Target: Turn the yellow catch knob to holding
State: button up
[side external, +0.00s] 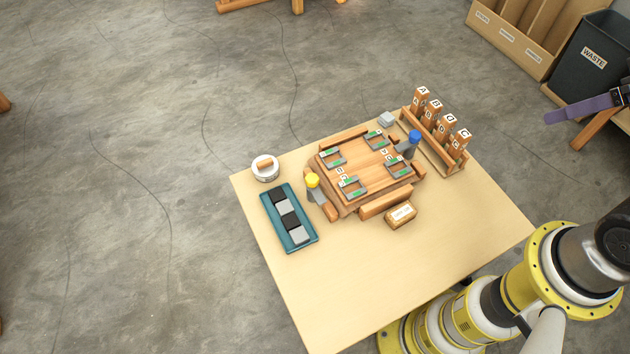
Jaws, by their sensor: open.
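The yellow catch knob (312,180) sits on top of a grey post at the left corner of a wooden fixture (350,206) on the table. A wooden lever or arm (328,208) lies beside its base. The picture is too small to tell which way the knob is turned. A matching blue knob (414,136) stands at the fixture's far right corner. The fixture carries several grey bracket pieces with green parts and small letter labels. My gripper is not in view; only my yellow and grey arm links show at the lower right, clear of the fixture.
A teal tray (268,213) with black and grey blocks and a round white container (265,175) stand left of the fixture. A rack (434,140) of lettered wooden blocks stands right. A small labelled block (401,214) lies in front. The table's (400,262) near part is clear.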

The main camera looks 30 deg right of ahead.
jog(key=w+a+r+m+t+y, duration=0.1)
jog(key=w+a+r+m+y, duration=0.15)
jog(key=w+a+m, duration=0.35)
jog(key=w+a+r+m+t+y, duration=0.2)
jog(key=w+r+m, duration=0.25)
jog(key=w, duration=0.35)
jog(key=w+a+f+m, duration=0.2)
jog(key=w+m, duration=0.2)
jog(key=w, duration=0.3)
jog(key=m+g+h, duration=0.2)
jog(key=m+g, duration=0.4)
jog(key=m, duration=0.5)
send_over(312, 178)
jog(key=s+d, duration=0.4)
notch_tip(312, 178, down, 38)
jog(key=shift+y, duration=0.25)
jog(key=x, duration=1.3)
jog(key=shift+w+f, duration=0.15)
